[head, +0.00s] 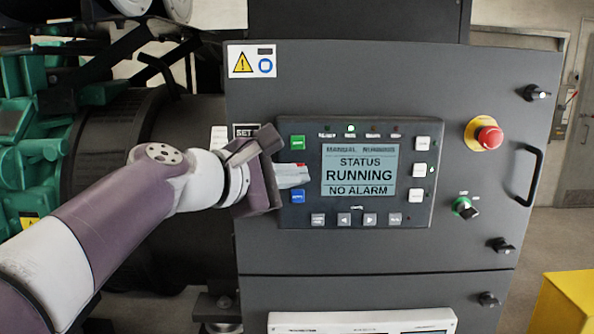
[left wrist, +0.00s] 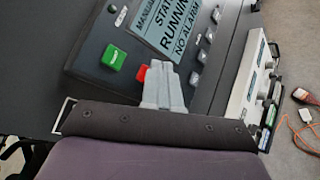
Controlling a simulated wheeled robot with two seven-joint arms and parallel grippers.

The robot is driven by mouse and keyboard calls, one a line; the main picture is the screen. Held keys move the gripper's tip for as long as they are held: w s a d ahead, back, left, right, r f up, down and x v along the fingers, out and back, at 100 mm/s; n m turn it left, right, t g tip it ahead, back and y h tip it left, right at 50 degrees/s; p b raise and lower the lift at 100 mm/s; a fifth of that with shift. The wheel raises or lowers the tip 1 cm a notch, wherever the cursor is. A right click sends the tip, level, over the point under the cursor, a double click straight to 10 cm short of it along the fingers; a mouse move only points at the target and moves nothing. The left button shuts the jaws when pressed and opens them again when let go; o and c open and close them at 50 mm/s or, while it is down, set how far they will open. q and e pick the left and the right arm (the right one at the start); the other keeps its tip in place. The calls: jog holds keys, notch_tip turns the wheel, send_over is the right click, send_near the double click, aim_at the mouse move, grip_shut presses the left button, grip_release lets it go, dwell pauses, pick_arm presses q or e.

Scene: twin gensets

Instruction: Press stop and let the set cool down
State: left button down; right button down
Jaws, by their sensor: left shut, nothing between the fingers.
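The control panel (head: 410,216) on the dark cabinet has a lit screen (head: 358,170) reading "STATUS RUNNING", "NO ALARM". On its left edge are a green button (head: 298,143) and a blue button (head: 298,196). Between them my left gripper (head: 305,175) reaches in from the left, shut and empty. In the left wrist view, a red button (left wrist: 142,73) shows beside the fingertips (left wrist: 160,66), partly hidden by them; the green button (left wrist: 113,58) is clear of them. I cannot tell whether the fingertips touch the red button. My right gripper is not in view.
A red emergency stop (head: 488,137) on a yellow base and a rotary switch (head: 464,207) sit right of the panel. A door handle (head: 533,175) sticks out further right. Green engine parts (head: 30,150) stand at left. A yellow block (head: 565,303) is at lower right.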

pick_arm(q)
jog(key=shift+w, duration=0.4)
dwell(0.6)
jog(key=shift+s, duration=0.95)
jog(key=shift+s, duration=0.1)
jog(key=s+b, duration=0.1)
jog(key=s, duration=0.4)
jog(key=shift+s, duration=0.35)
